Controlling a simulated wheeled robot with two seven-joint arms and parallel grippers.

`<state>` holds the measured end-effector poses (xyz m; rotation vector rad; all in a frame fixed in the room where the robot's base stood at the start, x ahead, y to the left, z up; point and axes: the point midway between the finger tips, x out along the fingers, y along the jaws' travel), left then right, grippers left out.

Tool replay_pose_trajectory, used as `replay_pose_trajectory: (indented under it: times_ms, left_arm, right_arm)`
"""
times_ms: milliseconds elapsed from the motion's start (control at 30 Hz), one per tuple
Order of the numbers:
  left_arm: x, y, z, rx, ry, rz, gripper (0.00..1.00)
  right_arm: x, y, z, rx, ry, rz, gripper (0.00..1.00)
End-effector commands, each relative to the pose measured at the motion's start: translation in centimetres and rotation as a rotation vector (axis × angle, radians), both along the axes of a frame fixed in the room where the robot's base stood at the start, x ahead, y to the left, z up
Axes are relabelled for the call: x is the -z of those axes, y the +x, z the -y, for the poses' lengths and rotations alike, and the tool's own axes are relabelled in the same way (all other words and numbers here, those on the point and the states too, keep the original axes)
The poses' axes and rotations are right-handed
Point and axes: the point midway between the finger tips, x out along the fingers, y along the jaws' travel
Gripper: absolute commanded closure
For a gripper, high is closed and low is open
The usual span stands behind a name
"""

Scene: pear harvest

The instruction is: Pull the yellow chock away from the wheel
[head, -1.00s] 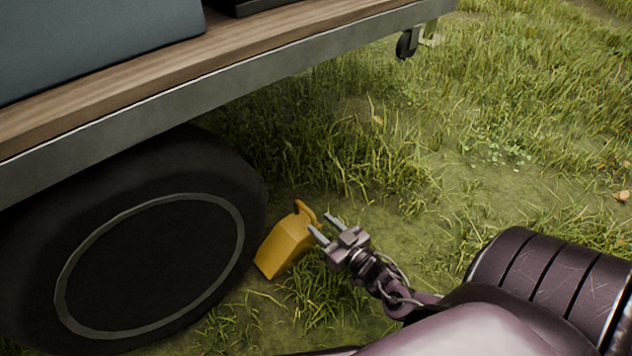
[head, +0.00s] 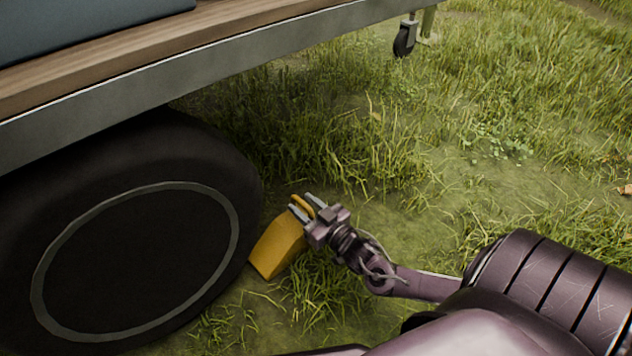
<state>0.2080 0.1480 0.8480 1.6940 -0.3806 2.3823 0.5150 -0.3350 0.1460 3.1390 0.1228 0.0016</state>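The yellow chock (head: 277,246) stands on the grass against the right side of the black wheel (head: 137,262), with its loop handle at its upper right end. My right gripper (head: 303,206) is at the handle, with one finger on each side of it in the picture. The fingers are apart, and I cannot tell whether they touch the handle. The gripper body covers part of the handle. My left gripper is out of view.
The trailer bed (head: 180,75) with its metal edge hangs over the wheel. A small jockey wheel (head: 404,40) stands at its far end. Grass with bare patches lies open to the right of the chock.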

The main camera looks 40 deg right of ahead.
Motion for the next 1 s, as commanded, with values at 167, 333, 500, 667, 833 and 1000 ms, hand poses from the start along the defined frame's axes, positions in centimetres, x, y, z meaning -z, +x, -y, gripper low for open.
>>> replay_pose_trajectory:
  times_ms: [167,333,500,667,833,1000]
  left_arm:
    - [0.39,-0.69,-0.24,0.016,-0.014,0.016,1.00]
    - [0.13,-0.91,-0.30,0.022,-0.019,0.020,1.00]
    - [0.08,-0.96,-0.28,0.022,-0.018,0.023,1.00]
    - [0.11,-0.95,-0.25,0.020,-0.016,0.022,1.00]
    - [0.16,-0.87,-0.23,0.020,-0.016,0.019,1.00]
    - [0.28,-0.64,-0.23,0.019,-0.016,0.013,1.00]
  right_arm:
    - [0.10,1.25,-0.12,-0.001,0.000,0.000,0.60]
    - [-0.03,1.37,-0.13,0.000,0.000,-0.001,0.60]
    - [-0.03,1.35,-0.13,0.000,0.000,-0.001,0.66]
    - [-0.02,1.35,-0.12,0.000,0.000,-0.001,0.87]
    - [-0.01,1.34,-0.13,0.000,0.000,-0.001,1.00]
    - [0.00,1.33,-0.12,0.000,0.001,-0.002,1.00]
